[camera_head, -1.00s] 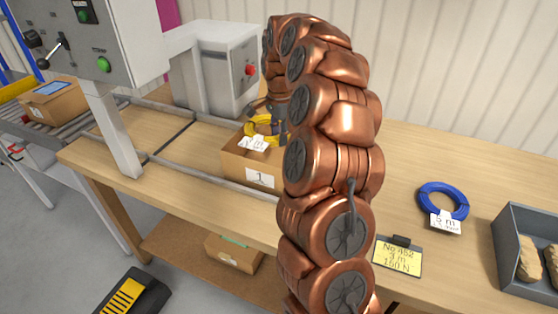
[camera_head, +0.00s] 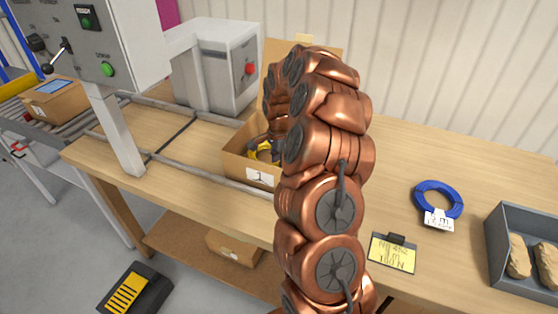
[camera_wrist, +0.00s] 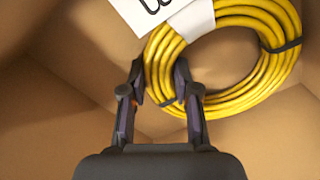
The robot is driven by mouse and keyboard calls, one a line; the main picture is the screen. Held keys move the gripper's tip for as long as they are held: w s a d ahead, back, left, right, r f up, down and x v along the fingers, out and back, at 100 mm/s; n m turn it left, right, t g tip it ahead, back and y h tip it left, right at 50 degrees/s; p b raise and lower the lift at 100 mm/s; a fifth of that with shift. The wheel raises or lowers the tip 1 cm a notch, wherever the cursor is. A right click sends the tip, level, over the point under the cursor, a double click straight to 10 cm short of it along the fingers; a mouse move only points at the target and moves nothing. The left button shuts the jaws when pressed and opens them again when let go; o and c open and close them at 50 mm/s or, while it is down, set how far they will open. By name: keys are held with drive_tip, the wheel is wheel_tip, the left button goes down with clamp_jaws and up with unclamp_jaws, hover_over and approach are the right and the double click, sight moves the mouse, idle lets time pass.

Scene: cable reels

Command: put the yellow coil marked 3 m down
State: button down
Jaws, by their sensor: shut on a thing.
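The yellow coil (camera_wrist: 235,95) fills the upper right of the wrist view, with a white tag (camera_wrist: 155,8) and dark ties on it. My gripper (camera_wrist: 160,92) is shut on the coil's near left side, its fingers at the strands. In the head view the coil (camera_head: 262,150) shows inside the cardboard box marked 1 (camera_head: 240,171), below the box rim. Brown box walls surround the coil and gripper in the wrist view. Whether the coil touches the box floor I cannot tell. My copper-coloured arm hides the right part of the box in the head view.
A blue coil (camera_head: 438,200) with a white tag lies on the wooden table (camera_head: 420,160) at the right. A yellow card (camera_head: 392,254) stands near the front edge. A grey bin (camera_head: 500,258) is at far right. Metal rails (camera_head: 205,176) and a grey machine (camera_head: 213,65) are at left.

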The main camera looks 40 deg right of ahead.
drive_tip(key=shift+f, duration=0.15)
drive_tip(key=c, duration=0.8)
unclamp_jaws()
drive_tip(key=shift+c, duration=0.2)
